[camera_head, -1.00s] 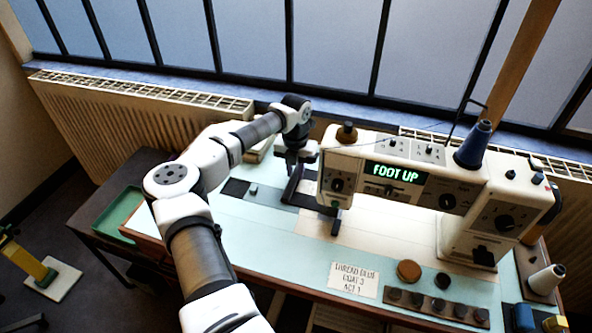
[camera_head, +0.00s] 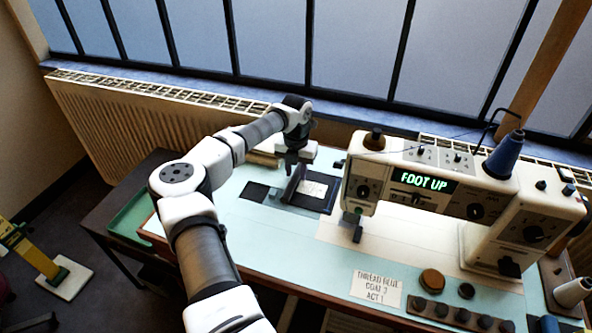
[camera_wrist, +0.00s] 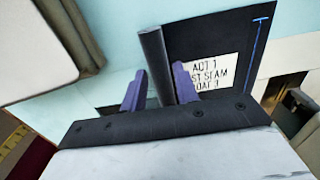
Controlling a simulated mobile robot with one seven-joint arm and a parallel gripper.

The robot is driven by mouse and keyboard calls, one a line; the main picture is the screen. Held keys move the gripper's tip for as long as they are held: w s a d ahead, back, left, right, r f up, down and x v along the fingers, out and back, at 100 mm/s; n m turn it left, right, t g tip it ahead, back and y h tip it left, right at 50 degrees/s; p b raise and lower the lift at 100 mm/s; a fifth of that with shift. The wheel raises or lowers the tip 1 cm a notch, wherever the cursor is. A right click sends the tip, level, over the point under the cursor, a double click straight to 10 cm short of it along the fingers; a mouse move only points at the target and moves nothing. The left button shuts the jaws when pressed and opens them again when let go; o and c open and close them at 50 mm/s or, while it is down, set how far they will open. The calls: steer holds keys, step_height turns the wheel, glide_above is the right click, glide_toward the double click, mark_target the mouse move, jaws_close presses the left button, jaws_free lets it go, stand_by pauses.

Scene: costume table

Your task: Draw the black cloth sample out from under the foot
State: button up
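The black cloth sample (camera_head: 312,203) lies on the pale table left of the sewing machine's foot (camera_head: 352,219). It bears a white label (camera_head: 313,189) and, in the wrist view, a blue line near its far right edge. A dark upright strip (camera_wrist: 153,60) stands at the sample's near side. My gripper (camera_wrist: 158,78) has its two purple fingers on either side of this strip and appears closed on it. In the head view, my gripper (camera_head: 294,165) is low over the sample's left part. The foot looks apart from the sample. The machine's display (camera_head: 424,180) reads FOOT UP.
The sewing machine (camera_head: 470,195) fills the right side. A small black patch with a little block (camera_head: 272,193) lies left of the sample. A paper note (camera_head: 376,288), round pieces and a bobbin rack (camera_head: 450,313) lie in front. The front left tabletop is clear.

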steer(key=o, duration=0.3)
steer(key=shift+r, duration=0.1)
step_height(320, 180, up, 14)
steer(key=b, duration=0.3)
steer(key=shift+f, duration=0.2)
